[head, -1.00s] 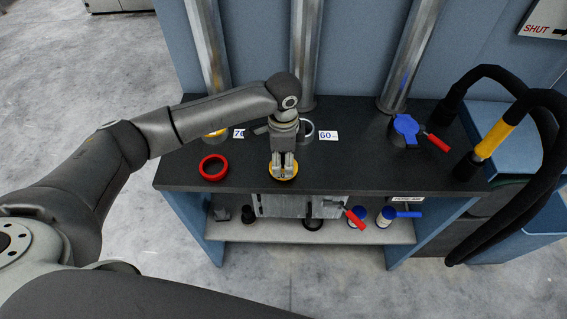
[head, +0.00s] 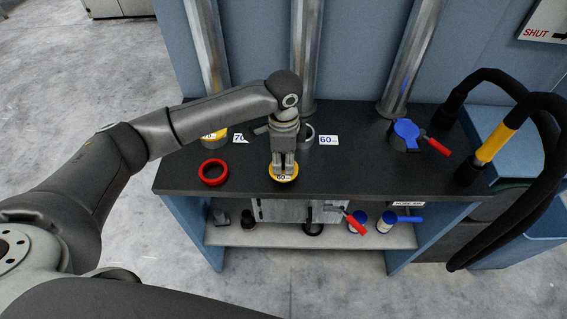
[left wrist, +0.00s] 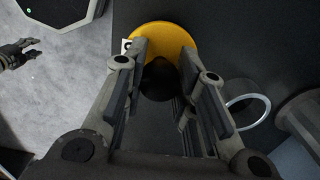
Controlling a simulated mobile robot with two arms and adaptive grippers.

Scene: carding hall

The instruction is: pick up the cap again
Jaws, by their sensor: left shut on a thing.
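The yellow cap (head: 291,177) has a white label reading 60 and sits near the front edge of the dark bench top. In the left wrist view the cap (left wrist: 165,35) is a yellow disc with a black knob (left wrist: 159,78) between the fingers. My left gripper (head: 284,168) points down over the cap and is shut on it. I cannot tell whether the cap touches the bench. In the left wrist view my right gripper (left wrist: 20,52) hangs at the left edge over the floor, too small to tell its jaws.
A red ring (head: 203,179) lies left of the cap. Behind stand pipe mouths, a metal ring (head: 309,136) by the 60 card (head: 328,140), and a blue cap (head: 406,130) with a red handle. Black hoses (head: 545,115) stand at the right. A lower shelf (head: 270,237) holds parts.

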